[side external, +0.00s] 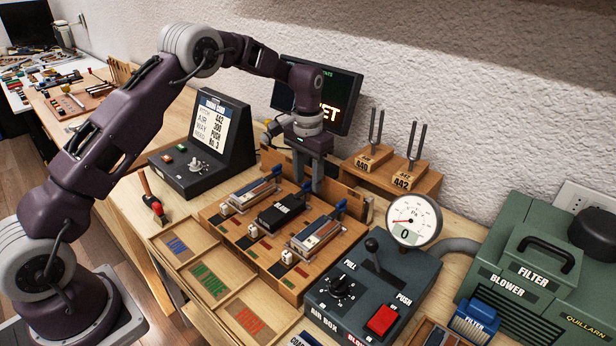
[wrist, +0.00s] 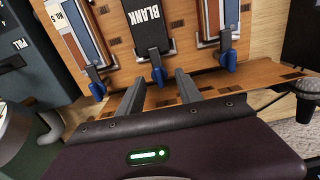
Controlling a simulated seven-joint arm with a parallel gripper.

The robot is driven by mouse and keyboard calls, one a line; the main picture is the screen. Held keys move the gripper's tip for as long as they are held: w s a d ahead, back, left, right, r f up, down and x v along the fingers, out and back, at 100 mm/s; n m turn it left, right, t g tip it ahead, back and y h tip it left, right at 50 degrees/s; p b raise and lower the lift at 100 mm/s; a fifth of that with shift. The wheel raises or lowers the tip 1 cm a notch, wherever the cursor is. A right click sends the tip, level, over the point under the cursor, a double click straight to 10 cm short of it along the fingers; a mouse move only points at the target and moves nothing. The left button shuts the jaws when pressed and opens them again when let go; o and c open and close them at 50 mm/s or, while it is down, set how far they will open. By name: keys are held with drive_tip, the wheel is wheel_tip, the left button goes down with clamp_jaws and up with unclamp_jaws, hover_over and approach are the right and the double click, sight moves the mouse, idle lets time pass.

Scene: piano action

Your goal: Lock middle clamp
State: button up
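The wooden fixture (side external: 235,232) holds three slots in a row, each with a blue-handled clamp at its back end. The middle slot holds a black block marked BLANK (side external: 281,212), also in the wrist view (wrist: 150,28). The middle clamp's blue lever (wrist: 158,75) shows in the wrist view, pointing toward my gripper. My gripper (side external: 309,188) points down behind the middle slot. Its two fingers are apart, with nothing visibly held; in the wrist view the gripper (wrist: 160,80) has one finger on each side of the middle lever. Whether either finger touches it I cannot tell.
The left clamp lever (side external: 277,170) and right clamp lever (side external: 340,207) flank the middle one closely. Tuning forks on wooden blocks (side external: 402,181) stand behind right. The screen (side external: 340,100) is close behind my wrist. The air box (side external: 372,290) and gauge (side external: 413,220) stand right.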

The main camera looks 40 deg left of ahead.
wheel_tip(320, 180, up, 6)
drive_tip(key=shift+r, duration=0.55)
drive_tip(key=shift+s+r, duration=0.15)
drive_tip(key=shift+r, duration=0.1)
drive_tip(key=s+d+r+t, duration=0.1)
drive_tip(key=s+d+r, duration=0.1)
drive_tip(key=s+r, duration=0.6)
drive_tip(key=s+d+r+t, duration=0.2)
drive_tip(key=s+r, duration=0.6)
drive_tip(key=s+f+t, duration=0.1)
drive_tip(key=s+f, duration=0.1)
drive_tip(key=s, duration=0.8)
drive_tip(key=s+d+f+t, duration=0.1)
drive_tip(key=s, duration=0.9)
drive_tip(key=shift+s+d+f+t, duration=0.3)
drive_tip(key=shift+f, duration=0.05)
